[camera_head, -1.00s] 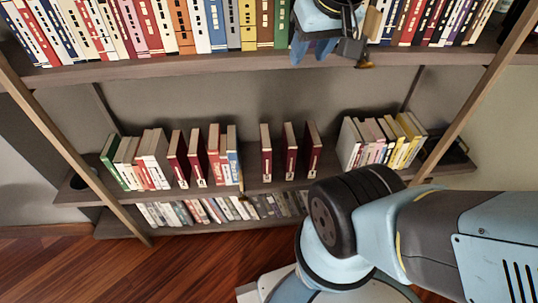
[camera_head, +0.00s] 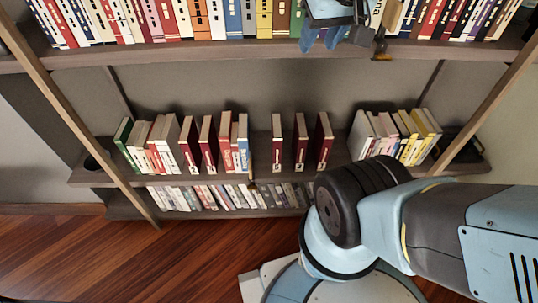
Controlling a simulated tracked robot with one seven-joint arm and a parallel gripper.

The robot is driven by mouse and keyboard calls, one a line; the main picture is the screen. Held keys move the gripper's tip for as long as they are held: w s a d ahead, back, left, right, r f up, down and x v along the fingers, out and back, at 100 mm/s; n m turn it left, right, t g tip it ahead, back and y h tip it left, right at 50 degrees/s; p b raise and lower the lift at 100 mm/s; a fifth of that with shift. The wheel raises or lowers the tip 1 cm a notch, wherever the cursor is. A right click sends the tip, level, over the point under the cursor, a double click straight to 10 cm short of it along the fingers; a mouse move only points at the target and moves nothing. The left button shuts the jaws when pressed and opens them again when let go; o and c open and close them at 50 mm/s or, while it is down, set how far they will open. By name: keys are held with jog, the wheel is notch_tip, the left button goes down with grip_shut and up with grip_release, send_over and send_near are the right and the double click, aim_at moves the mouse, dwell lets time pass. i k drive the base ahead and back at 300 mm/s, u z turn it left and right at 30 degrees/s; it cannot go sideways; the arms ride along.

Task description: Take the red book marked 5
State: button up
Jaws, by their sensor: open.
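Several dark red books stand upright on the middle shelf. Three stand apart from one another: a left one (camera_head: 277,146), a middle one (camera_head: 300,146) and a right one (camera_head: 322,146). Two more, an outer one (camera_head: 189,148) and an inner one (camera_head: 208,148), stand in the left group. My gripper (camera_head: 320,40), with blue fingers, is open at the top of the picture, in front of the upper shelf's row. It is above the three separate red books and apart from them.
The upper shelf (camera_head: 180,52) is packed with books. On the middle shelf, a blue book (camera_head: 243,148) ends the left group, and pale and yellow books (camera_head: 420,135) lean at the right. Slanted wooden posts (camera_head: 75,115) flank the shelves. A low row of books (camera_head: 225,197) lies below.

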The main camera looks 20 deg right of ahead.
aim_at(277, 127)
jog(key=u, duration=0.65)
jog(key=k, duration=0.75)
jog(key=u, duration=0.5)
